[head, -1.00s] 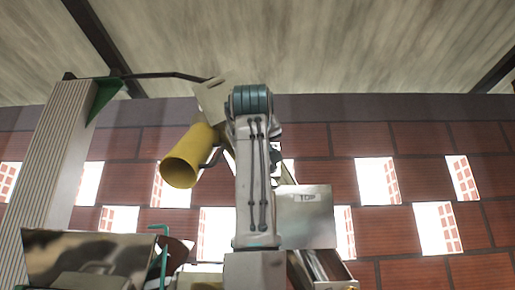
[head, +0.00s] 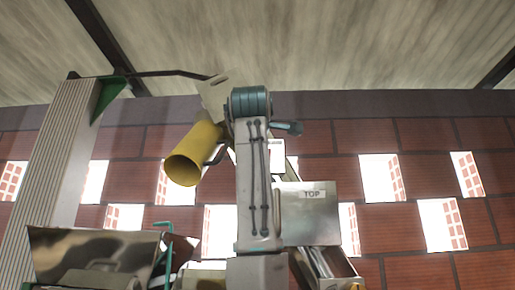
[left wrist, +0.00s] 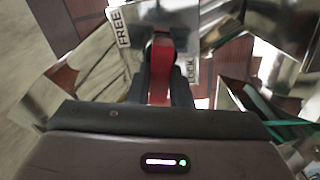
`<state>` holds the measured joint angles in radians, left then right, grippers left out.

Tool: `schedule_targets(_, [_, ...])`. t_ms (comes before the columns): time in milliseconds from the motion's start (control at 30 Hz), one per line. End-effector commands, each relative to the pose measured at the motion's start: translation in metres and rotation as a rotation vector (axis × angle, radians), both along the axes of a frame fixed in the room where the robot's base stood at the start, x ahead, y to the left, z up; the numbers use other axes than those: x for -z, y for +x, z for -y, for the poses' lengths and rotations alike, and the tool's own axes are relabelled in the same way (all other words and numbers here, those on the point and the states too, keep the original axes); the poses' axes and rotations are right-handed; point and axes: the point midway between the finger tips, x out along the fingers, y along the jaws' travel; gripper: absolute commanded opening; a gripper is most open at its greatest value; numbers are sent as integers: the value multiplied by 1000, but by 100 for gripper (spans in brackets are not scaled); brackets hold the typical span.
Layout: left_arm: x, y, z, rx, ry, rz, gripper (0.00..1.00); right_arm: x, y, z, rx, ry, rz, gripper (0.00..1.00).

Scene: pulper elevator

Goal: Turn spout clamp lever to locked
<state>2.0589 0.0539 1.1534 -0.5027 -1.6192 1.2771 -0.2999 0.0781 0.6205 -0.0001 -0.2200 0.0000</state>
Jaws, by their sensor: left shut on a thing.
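In the left wrist view the red clamp lever (left wrist: 160,68) stands between the two dark fingers of my left gripper (left wrist: 164,82), which is shut on it. Behind it is a shiny metal plate (left wrist: 125,50) marked FREE at the upper left and LOCK at the right. The lever lies between these two marks; its exact angle is hard to tell. In the head view my own arm covers the middle, and the lever and left gripper are hidden behind it. My right gripper is in neither view.
A yellow tube (head: 194,154) hangs left of my arm. A metal box marked TOP (head: 308,215) is at its right. A ribbed column (head: 55,150) stands at the left, and a metal hopper-like part (head: 90,255) is at the lower left. A brick wall (head: 430,160) is behind.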

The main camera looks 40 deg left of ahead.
Motion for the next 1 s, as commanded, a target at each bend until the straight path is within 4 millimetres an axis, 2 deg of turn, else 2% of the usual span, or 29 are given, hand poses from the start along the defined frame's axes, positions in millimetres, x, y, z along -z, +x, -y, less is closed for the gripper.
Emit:
schedule_targets(400, [4,0,-1,-1,-185,110,0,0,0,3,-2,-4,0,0])
schedule_targets(1000, [5,0,-1,-1,-219,129,0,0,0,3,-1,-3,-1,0])
